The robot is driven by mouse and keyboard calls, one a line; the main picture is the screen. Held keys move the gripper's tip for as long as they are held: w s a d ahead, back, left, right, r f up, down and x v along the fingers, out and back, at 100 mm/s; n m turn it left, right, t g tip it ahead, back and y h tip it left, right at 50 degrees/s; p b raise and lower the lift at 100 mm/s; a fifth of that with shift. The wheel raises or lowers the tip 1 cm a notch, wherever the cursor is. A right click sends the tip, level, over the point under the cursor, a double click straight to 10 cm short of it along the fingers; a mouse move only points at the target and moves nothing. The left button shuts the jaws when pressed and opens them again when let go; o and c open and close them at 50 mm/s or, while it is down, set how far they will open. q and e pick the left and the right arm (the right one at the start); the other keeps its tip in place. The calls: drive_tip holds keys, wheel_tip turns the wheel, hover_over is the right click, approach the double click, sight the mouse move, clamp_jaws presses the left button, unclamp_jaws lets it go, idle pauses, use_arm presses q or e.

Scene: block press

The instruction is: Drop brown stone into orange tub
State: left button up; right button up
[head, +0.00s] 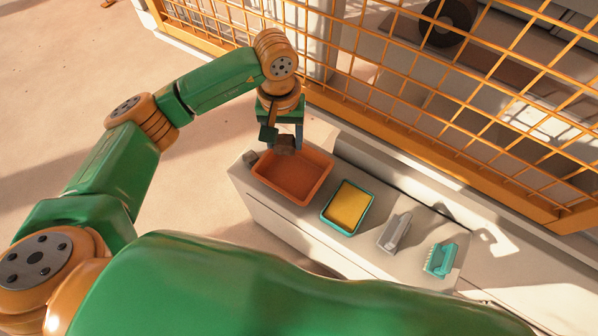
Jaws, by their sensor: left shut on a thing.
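The brown stone (285,147) is a small dark brown lump between the fingers of my left gripper (284,144). My left gripper is shut on it and points down over the back edge of the orange tub. The orange tub (293,178) is an open rectangular container on the left part of the pale bench, and its visible floor looks empty. I cannot tell how high the stone is above the tub's floor. My right gripper is not in the view.
A teal tray (329,217) with a yellow filling stands right of the tub. A grey block-like tool (394,232) and a teal brush (440,260) lie farther right. A small grey object (250,157) sits at the tub's left. An orange mesh fence (440,105) rises behind the bench.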

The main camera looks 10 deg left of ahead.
use_arm(q)
drive_tip(key=shift+w+d+f, duration=0.1)
drive_tip(key=shift+f, duration=0.65)
wheel_tip(320, 180, down, 6)
drive_tip(key=b, duration=0.3)
drive_tip(key=shift+r, duration=0.2)
drive_tip(key=o, duration=1.5)
drive_tip(key=shift+r, duration=0.15)
wheel_tip(320, 180, up, 7)
